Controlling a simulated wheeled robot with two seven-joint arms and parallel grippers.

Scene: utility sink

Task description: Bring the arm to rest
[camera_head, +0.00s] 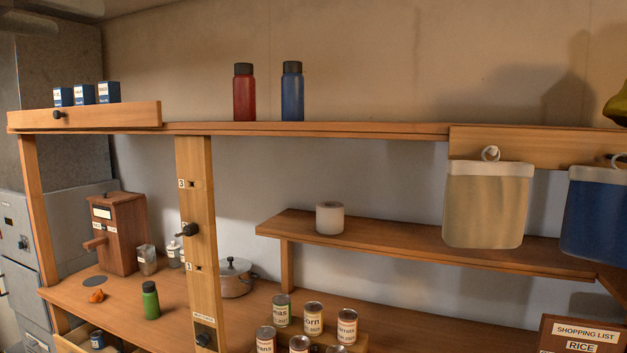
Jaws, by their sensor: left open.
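Neither of my grippers shows in the head view, and I see no part of either arm. I cannot tell from this view where the arms are. The view shows a wooden shelf unit (380,130) against a wall, with a counter (170,325) below.
A red bottle (244,95) and a blue bottle (292,94) stand on the top shelf. Several cans (313,319) stand low in the middle. A wooden post (198,290) rises at left. A beige bag (485,207) and a blue bag (597,220) hang at right.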

